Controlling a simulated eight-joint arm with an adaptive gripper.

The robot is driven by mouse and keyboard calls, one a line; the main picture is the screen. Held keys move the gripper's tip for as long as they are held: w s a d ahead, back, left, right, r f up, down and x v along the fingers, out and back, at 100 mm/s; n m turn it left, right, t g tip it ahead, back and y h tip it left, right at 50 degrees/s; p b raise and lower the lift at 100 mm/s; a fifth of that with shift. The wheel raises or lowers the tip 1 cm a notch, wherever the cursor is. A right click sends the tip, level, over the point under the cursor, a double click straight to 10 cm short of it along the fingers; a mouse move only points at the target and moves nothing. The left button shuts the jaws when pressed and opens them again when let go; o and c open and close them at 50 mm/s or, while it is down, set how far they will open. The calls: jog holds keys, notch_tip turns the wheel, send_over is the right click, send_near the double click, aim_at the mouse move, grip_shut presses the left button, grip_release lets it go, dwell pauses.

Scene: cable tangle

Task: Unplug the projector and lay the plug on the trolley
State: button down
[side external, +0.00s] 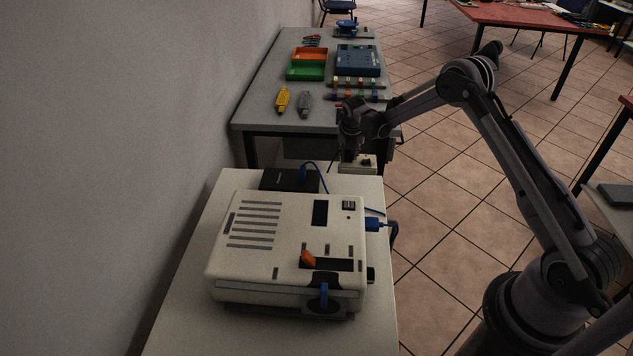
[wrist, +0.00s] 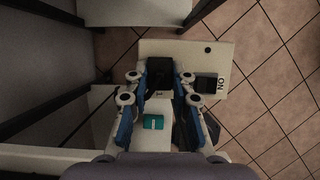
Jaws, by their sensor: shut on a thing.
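The white projector (side external: 290,215) sits on the near pale trolley (side external: 180,310). A white socket block (side external: 350,170) with a black switch lies past the trolley's far edge; it also shows in the wrist view (wrist: 225,57) with its switch marked "NO". My gripper (side external: 352,148) is low over this block. In the wrist view my gripper (wrist: 172,70) is shut on a black plug (wrist: 176,67) at the block. I cannot tell whether the plug is fully seated. The plug is hidden behind my gripper in the side view.
A black box (side external: 285,180) with a blue cable stands behind the projector, and another blue cable (side external: 380,225) leaves its right side. A grey bench (side external: 260,110) with trays and tools stands behind. A teal item (wrist: 153,122) lies beneath my gripper.

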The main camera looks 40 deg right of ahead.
aim_at(349, 151)
jog(key=shift+r, duration=0.3)
jog(key=shift+r, duration=1.25)
